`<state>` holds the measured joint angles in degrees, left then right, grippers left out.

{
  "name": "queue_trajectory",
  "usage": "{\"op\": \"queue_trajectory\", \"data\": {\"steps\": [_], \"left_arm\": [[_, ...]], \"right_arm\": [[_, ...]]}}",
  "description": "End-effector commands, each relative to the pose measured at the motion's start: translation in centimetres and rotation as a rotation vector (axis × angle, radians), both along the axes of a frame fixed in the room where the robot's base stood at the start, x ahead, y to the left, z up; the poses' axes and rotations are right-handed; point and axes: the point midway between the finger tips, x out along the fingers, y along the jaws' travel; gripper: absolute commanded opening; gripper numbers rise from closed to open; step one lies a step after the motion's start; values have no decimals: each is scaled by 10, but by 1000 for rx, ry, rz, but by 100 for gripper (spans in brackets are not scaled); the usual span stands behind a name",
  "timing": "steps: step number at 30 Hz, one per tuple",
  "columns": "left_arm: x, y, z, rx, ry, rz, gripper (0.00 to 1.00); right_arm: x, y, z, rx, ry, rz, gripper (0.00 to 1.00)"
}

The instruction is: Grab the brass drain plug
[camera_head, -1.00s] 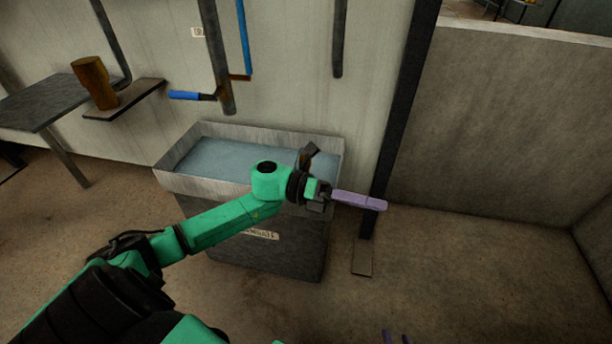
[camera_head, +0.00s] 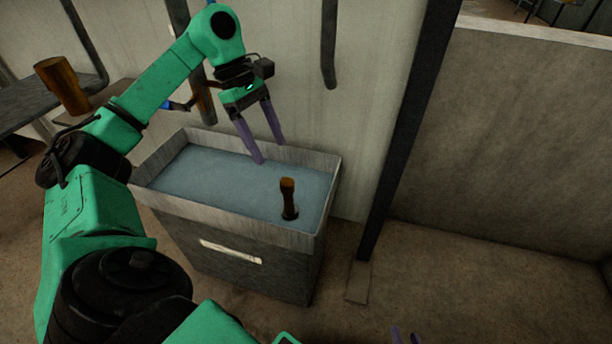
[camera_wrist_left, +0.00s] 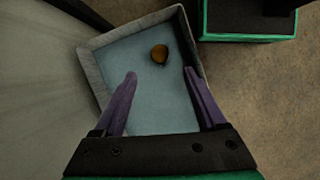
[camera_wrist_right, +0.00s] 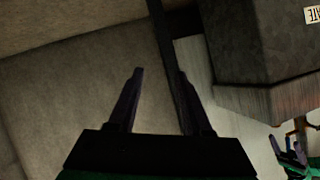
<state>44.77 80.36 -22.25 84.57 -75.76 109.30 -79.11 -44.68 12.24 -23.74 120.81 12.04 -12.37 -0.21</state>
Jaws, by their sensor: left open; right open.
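The brass drain plug (camera_head: 288,198) stands upright in the blue-grey water of the trough (camera_head: 331,190), near its front right corner. My left gripper (camera_head: 268,151) is open and empty, pointing down over the back of the trough, behind and left of the plug. In the left wrist view the plug's round top (camera_wrist_left: 159,53) shows beyond and between the open fingers (camera_wrist_left: 161,78), apart from both.
A brown tapered cup (camera_head: 62,86) stands on a shelf at the left. Pipes (camera_head: 328,45) run down the wall behind the trough. A dark post (camera_head: 405,130) rises right of the trough. The floor at the right (camera_head: 480,270) is clear.

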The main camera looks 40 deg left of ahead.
Motion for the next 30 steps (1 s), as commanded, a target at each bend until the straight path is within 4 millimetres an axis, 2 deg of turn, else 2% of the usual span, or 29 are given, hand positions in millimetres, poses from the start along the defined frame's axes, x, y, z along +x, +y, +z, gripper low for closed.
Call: {"op": "queue_trajectory", "data": {"steps": [2, 9, 12, 16, 18, 20, 30], "left_arm": [[0, -1, -7, 3, 1, 0, 74], [0, -23, -67, 3, 4, -2, 74], [1, -31, -83, 2, 2, -2, 74], [2, -37, -94, 1, 1, 0, 74], [2, -42, -107, 0, 0, -2, 74], [2, -43, -105, 0, -1, 0, 74], [2, -50, -121, 0, 0, 0, 74]], "right_arm": [[-1, 0, -7, 3, -2, -2, 50], [0, 2, -51, 37, -43, -30, 50], [0, 2, -60, 49, -58, -41, 50], [0, 2, -68, 56, -69, -49, 50], [-1, 1, -78, 62, -78, -57, 50], [11, 1, -64, 70, -120, -64, 50], [72, -3, 9, 111, -375, -102, 50]]}}
